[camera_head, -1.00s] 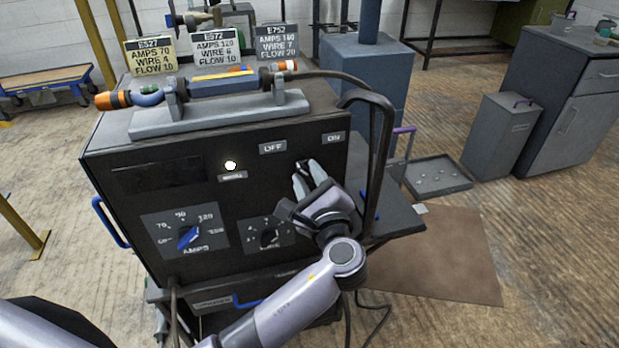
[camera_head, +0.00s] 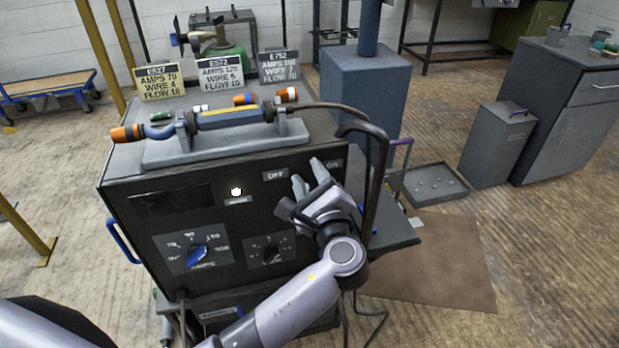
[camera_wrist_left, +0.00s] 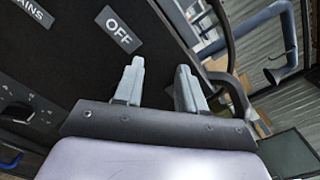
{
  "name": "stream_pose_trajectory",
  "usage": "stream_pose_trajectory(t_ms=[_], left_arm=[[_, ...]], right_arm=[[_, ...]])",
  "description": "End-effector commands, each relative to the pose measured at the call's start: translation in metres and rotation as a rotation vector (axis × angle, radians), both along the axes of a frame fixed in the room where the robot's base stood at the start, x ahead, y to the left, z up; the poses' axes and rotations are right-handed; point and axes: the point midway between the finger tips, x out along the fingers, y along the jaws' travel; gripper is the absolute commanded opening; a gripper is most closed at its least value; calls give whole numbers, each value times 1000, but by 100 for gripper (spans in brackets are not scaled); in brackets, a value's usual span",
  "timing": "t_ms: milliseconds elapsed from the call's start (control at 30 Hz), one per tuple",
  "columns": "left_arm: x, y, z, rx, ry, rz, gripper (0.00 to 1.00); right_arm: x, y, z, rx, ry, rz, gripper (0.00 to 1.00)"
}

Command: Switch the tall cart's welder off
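The tall cart's welder (camera_head: 140,225) is a dark box with a white lit lamp (camera_head: 236,191) on its front. An OFF label (camera_head: 275,175) and an ON label (camera_head: 333,164) sit along its upper right edge. My left gripper (camera_head: 309,178) is in front of the panel between these labels. In the left wrist view its two fingers (camera_wrist_left: 160,80) are apart with nothing seen between them. The OFF label (camera_wrist_left: 118,30) shows there just beyond the left finger. The switch itself is not seen; the fingers cover that area. My right gripper is out of view.
A black curved handle (camera_head: 374,160) stands close right of my gripper. Setting signs (camera_head: 220,75) and a torch in a holder (camera_head: 225,145) are on top. An amps dial (camera_head: 197,254) and another dial (camera_head: 269,251) lie lower on the panel. Open floor is at the right.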

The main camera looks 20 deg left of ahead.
Motion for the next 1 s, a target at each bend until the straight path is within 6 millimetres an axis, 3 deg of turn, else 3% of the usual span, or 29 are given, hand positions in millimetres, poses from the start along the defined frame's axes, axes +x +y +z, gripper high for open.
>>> stream_pose_trajectory(t_ms=[33,400,700,1000], left_arm=[[0,0,13,0,0,0,40],[0,0,57,0,1,1,40],[0,0,115,-3,-4,0,40],[0,0,134,0,1,1,40]], right_arm=[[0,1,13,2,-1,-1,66],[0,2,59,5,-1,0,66],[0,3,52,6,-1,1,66],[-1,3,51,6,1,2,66]])
